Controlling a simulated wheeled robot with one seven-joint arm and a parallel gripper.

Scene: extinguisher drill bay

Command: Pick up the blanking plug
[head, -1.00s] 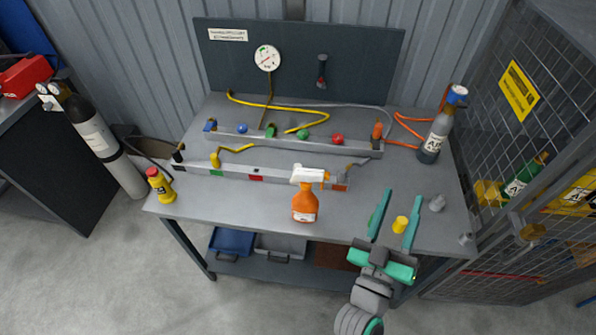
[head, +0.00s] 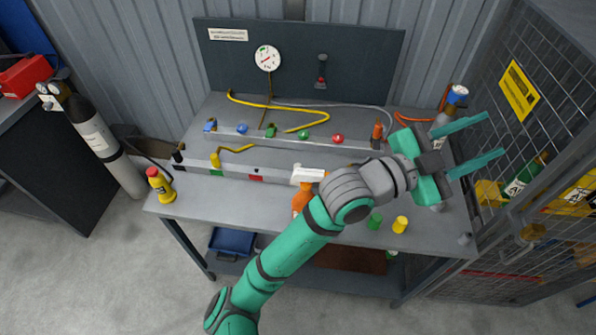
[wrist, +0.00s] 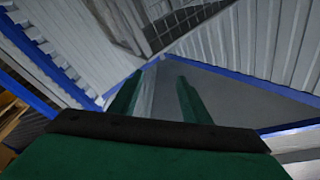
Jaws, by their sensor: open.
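My gripper (head: 495,137) is open and empty, raised over the right side of the bench, its fingers pointing right toward the mesh cage. It also shows open in the wrist view (wrist: 158,80), with only walls and blue frame edges beyond it. Small loose pieces stand on the bench's front right: a yellow one (head: 400,225), a green one (head: 375,221), and grey ones (head: 464,239) near the right edge. I cannot tell for certain which is the blanking plug. My gripper is apart from all of them.
The bench (head: 250,200) carries a manifold rail with coloured knobs, an orange spray bottle (head: 303,195) partly behind my arm, and a yellow bottle (head: 160,185) at left. The mesh cage (head: 530,125) is close on the right.

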